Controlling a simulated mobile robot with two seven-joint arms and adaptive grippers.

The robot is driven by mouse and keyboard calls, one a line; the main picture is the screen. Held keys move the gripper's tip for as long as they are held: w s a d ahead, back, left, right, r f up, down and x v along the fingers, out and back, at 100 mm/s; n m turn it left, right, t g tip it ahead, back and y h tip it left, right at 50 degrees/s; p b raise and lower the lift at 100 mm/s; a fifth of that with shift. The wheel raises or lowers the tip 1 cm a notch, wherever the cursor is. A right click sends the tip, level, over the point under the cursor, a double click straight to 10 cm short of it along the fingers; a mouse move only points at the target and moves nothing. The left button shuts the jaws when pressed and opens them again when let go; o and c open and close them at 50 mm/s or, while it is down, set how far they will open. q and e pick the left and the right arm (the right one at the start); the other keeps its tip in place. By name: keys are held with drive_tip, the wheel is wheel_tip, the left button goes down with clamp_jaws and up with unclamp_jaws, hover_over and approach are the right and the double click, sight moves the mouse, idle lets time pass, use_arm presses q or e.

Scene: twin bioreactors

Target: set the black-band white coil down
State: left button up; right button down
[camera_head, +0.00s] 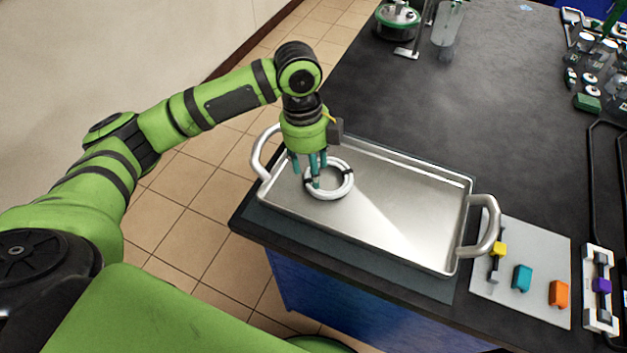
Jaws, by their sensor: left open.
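The white coil (343,188) with black bands lies flat in the left part of the metal tray (405,212). My left gripper (313,176) points down over the coil's left side. Its teal fingers are open, with one fingertip in front of the coil's ring and others near its left edge. I cannot tell whether any finger touches the coil. The fingers hide part of the coil's left side. My right gripper is not in view.
The tray has raised handles at its left and right (486,226) ends and stands on the dark bench. Right of it, a grey panel (535,262) carries yellow, teal and orange clips. Glass vessels (398,20) stand at the back. The tray's right half is empty.

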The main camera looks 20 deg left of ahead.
use_arm(q)
wheel_tip(320, 180, up, 6)
drive_tip(key=shift+a+b, duration=0.3)
drive_tip(key=shift+a, duration=0.05)
drive_tip(key=shift+d, duration=0.1)
idle(0.3)
